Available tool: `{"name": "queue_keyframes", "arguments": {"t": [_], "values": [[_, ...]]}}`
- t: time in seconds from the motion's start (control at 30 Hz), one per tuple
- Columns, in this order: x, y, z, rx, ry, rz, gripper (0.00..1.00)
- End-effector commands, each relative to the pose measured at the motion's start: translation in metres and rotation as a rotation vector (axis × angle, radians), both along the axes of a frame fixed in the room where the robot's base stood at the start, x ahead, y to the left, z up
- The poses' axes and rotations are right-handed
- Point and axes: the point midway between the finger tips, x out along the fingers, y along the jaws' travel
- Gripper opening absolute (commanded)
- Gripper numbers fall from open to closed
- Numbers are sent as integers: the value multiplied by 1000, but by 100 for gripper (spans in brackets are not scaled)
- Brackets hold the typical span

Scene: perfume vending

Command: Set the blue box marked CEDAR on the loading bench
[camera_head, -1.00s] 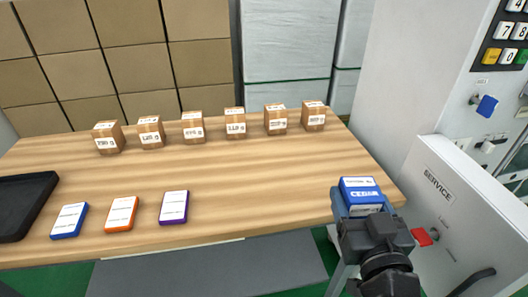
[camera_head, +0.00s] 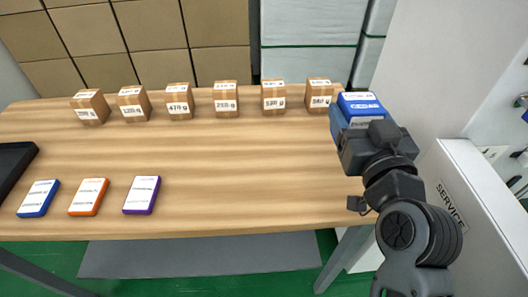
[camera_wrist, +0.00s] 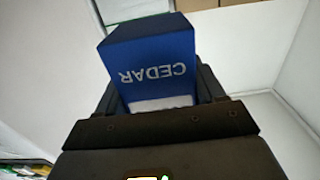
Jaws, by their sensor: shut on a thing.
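The blue box marked CEDAR (camera_head: 361,103) is in my gripper (camera_head: 362,118), at the right end of the wooden bench (camera_head: 260,170) in the head view. In the wrist view the CEDAR box (camera_wrist: 152,62) sits between the dark jaws, its lettering upside down. My gripper is shut on it. The box appears over the bench's right back part. The head view does not clearly show whether its underside touches the bench, as my gripper hides it.
Several brown cartons with weight labels (camera_head: 227,99) stand along the bench's back. Blue (camera_head: 38,198), orange (camera_head: 88,196) and purple (camera_head: 141,194) flat boxes lie front left, beside a black tray (camera_head: 14,162). The bench's middle is clear. A white SERVICE panel (camera_head: 455,195) stands at right.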

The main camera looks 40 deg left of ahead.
Motion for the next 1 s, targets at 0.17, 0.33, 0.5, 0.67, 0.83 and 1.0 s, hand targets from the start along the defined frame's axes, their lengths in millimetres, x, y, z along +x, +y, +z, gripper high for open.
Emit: {"name": "queue_keyframes", "arguments": {"t": [0.17,0.33,0.5,0.67,0.83,1.0], "values": [[-28,13,-17,-2,3,5,34],[-61,29,-38,-3,3,6,34],[-88,41,-55,-3,1,5,34],[-101,47,-65,-1,-1,1,34],[-103,48,-76,1,1,1,34],[-103,49,-101,0,1,2,34]]}}
